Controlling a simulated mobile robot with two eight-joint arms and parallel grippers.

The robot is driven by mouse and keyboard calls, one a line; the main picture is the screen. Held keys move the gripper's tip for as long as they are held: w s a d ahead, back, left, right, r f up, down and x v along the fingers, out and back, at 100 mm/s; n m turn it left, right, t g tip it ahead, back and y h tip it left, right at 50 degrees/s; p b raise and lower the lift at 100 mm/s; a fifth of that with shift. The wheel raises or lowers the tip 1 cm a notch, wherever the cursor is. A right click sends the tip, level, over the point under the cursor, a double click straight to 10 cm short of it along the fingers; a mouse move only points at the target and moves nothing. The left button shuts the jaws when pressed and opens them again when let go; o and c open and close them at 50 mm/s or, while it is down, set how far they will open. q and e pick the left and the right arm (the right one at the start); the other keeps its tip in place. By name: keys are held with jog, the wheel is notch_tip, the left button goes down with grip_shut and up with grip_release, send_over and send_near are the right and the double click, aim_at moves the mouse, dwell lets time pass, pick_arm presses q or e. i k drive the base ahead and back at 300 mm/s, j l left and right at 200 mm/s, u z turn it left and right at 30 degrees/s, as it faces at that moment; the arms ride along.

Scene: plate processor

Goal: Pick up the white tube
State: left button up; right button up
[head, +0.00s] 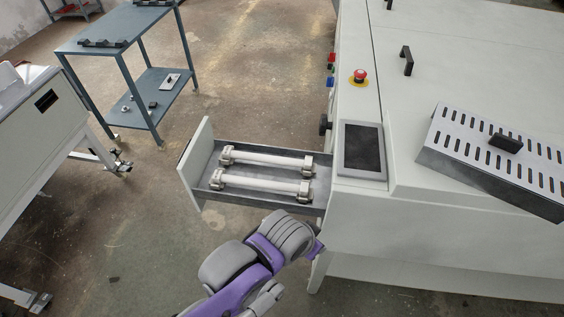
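Two white tubes lie side by side in an open drawer (195,176) of the large white machine. The far white tube (267,158) and the near white tube (262,184) run nearly left to right, each with a light end fitting at both ends. One of my arms, purple and grey, reaches up from the bottom of the view and ends just in front of the drawer's near right corner. No gripper fingers show on it, and nothing of mine touches either tube. My other arm is not in view.
The white machine (440,250) fills the right side, with a dark screen (362,149), a red stop button (359,76) and a slotted metal cover (490,150). A blue-grey shelf table (118,25) stands at the back left. Another white unit (40,120) stands left. Open floor surrounds the drawer's left side.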

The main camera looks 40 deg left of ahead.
aim_at(227, 153)
jog(key=k+u, duration=0.15)
jog(key=u, duration=1.5)
jog(key=j, duration=0.55)
jog(key=i, duration=0.55)
